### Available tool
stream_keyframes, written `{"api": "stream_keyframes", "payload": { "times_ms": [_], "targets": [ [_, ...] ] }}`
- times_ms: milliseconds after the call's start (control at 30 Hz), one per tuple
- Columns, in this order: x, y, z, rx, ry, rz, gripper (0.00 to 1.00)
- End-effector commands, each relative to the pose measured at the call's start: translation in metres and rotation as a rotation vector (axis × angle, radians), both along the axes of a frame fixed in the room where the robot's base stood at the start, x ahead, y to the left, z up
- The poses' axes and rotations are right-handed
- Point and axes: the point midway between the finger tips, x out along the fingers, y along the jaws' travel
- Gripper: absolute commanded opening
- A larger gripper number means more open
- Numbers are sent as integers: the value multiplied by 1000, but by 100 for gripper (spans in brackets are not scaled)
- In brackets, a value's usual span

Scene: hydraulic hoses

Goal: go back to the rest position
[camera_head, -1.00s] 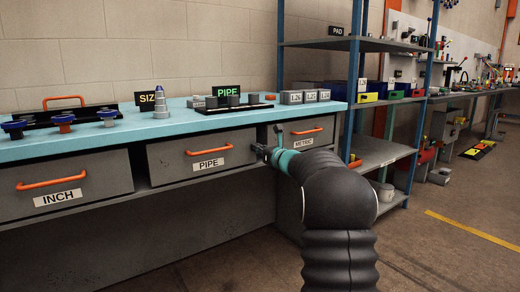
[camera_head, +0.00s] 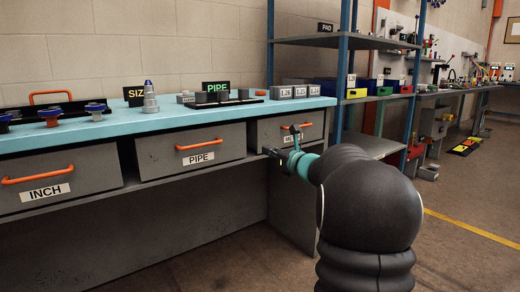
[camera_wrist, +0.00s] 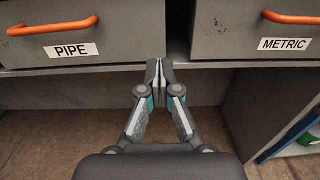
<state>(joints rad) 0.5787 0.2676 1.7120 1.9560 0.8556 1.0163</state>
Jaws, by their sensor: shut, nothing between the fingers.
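My gripper (camera_head: 268,152) is in front of the METRIC drawer (camera_head: 272,132) in the head view, a little below its handle. In the wrist view my gripper (camera_wrist: 159,66) points at the gap between the PIPE drawer (camera_wrist: 80,35) and the METRIC drawer, its fingertips together with nothing between them. The PIPE drawer (camera_head: 196,150) and the INCH drawer (camera_head: 60,182) have orange handles and look closed. I cannot tell the distance from my fingertips to the drawer fronts.
The blue bench top (camera_head: 120,125) carries a stepped cone (camera_head: 150,100), several fittings and grey blocks. A shelf rack (camera_head: 345,42) with coloured bins stands to the right. Open floor (camera_head: 460,250) lies at the lower right. Below the drawers is open space.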

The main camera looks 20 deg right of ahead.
Motion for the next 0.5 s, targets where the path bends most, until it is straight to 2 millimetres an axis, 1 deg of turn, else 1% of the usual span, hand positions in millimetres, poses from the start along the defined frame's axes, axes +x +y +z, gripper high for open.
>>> {"api": "stream_keyframes", "payload": {
  "times_ms": [33, 200, 367, 500],
  "targets": [
    [-7, -2, 0, 0, 0, -1, 0],
    [-18, -4, 0, 0, 1, -1, 0],
    [-20, -4, 0, -2, 0, 0, 0],
    [-20, -4, 0, -51, -10, 1, 0]
  ]
}}
